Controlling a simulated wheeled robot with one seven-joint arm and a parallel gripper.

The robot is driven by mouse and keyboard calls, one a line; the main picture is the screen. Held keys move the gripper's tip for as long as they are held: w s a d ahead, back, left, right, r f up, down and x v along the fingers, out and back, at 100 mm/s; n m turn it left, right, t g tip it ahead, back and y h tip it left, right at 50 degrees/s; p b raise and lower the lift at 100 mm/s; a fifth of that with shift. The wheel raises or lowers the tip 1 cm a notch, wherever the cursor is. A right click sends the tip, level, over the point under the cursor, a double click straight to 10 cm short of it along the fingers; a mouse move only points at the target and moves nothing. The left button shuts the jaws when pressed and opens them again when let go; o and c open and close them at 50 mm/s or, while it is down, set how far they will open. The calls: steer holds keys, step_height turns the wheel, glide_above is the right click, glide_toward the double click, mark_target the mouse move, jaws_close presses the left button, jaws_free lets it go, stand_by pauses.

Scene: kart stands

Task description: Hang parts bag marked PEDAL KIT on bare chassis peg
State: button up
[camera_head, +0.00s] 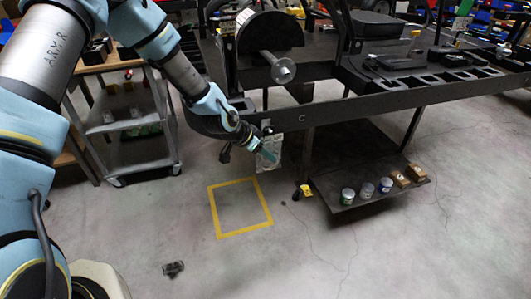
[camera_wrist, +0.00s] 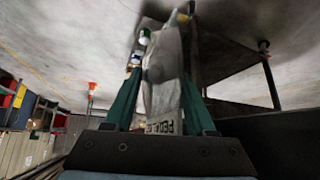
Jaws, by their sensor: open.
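The grey parts bag (camera_head: 271,146) is upright against the front rail of the black chassis (camera_head: 350,110), just below a dark round peg end (camera_head: 268,130). It appears to hang there, but its top contact is too small to make out. My gripper (camera_head: 264,157) is at the bag, in front of the rail. In the wrist view, the green fingers of my gripper (camera_wrist: 163,85) stand apart on either side of the bag (camera_wrist: 162,95). Partly visible dark letters, seemingly "PED", show near the bag's lower edge. A letter C is on the rail right of the bag.
A low dark shelf (camera_head: 345,205) under the chassis holds several cans (camera_head: 367,190) and small boxes (camera_head: 401,179). A grey cart (camera_head: 130,125) stands at left. A yellow floor square (camera_head: 213,210) is empty. A small dark object (camera_head: 173,268) lies on the floor.

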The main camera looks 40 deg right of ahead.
steer(key=b+v, duration=0.1)
steer(key=v, duration=0.8)
steer(key=w+a+r+n+t+y, duration=0.1)
steer(key=w+a+r+n, duration=0.15)
steer(key=a, duration=0.45)
steer(key=w+a+r+n+t+y, duration=0.1)
steer(key=w+a+n+y, duration=0.15)
steer(key=a, duration=0.45)
steer(key=w+a+r+n+y, duration=0.1)
steer(key=w+a, duration=0.2)
steer(key=a, duration=0.5)
steer(key=s+a+r+n+y, duration=0.1)
steer(key=s+a+r+n, duration=0.1)
steer(key=a+n, duration=0.2)
steer(key=s+a+r+n+y, duration=0.1)
steer(key=s+a+r+n, duration=0.1)
steer(key=a, duration=0.8)
steer(key=s+a+r+n+y, duration=0.1)
steer(key=s+a+r+n, duration=0.1)
steer(key=a+n, duration=0.3)
steer(key=a+r, duration=0.1)
steer(key=a, duration=0.1)
steer(key=shift+s+a+r+n, duration=0.2)
steer(key=shift+a+r+n, duration=0.1)
steer(key=shift+a, duration=0.1)
